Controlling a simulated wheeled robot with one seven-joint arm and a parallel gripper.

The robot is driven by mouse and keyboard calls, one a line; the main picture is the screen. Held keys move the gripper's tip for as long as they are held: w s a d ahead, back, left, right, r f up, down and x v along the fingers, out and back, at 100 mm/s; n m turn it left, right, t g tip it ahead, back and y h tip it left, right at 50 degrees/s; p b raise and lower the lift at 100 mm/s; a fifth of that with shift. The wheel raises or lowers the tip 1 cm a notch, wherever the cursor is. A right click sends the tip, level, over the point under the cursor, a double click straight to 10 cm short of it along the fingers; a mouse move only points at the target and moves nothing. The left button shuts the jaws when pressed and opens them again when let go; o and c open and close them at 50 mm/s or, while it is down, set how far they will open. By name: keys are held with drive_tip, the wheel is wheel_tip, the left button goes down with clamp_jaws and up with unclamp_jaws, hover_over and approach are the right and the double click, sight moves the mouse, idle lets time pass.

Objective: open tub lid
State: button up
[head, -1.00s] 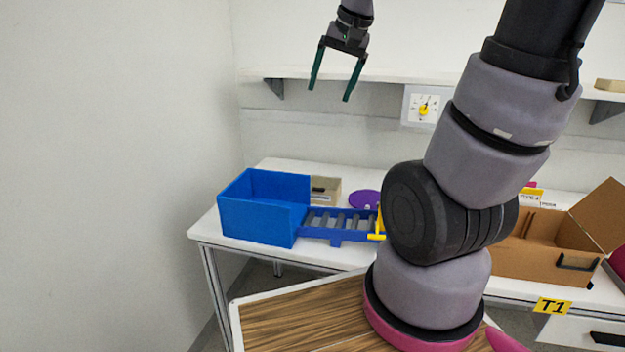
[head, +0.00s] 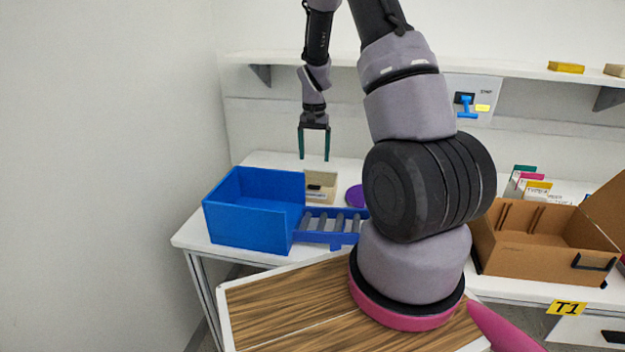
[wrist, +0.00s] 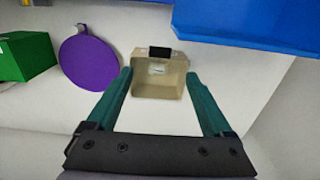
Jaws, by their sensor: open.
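A small beige tub (head: 321,184) stands on the white table, just right of the blue bin. In the wrist view the tub (wrist: 158,84) shows between my fingertips, with a black tab (wrist: 160,52) on its edge farther from my gripper. Whether its lid is shut is too unclear to tell. My gripper (head: 314,158) points down with its two green fingers apart and empty. It is above the tub in the head view, apart from it. In the wrist view my gripper (wrist: 158,73) has one finger on each side of the tub, with gaps.
A blue bin (head: 230,222) and blue roller ramp (head: 332,238) lie close to the tub. A purple disc (wrist: 90,62) and green box (wrist: 26,58) lie on its other side. A shelf (head: 415,68) runs behind. An open cardboard box (head: 520,262) stands at right.

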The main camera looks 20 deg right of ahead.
sight(314, 186)
wheel_tip(314, 186, down, 10)
drive_tip(key=shift+f, duration=0.1)
idle(0.4)
clamp_jaws()
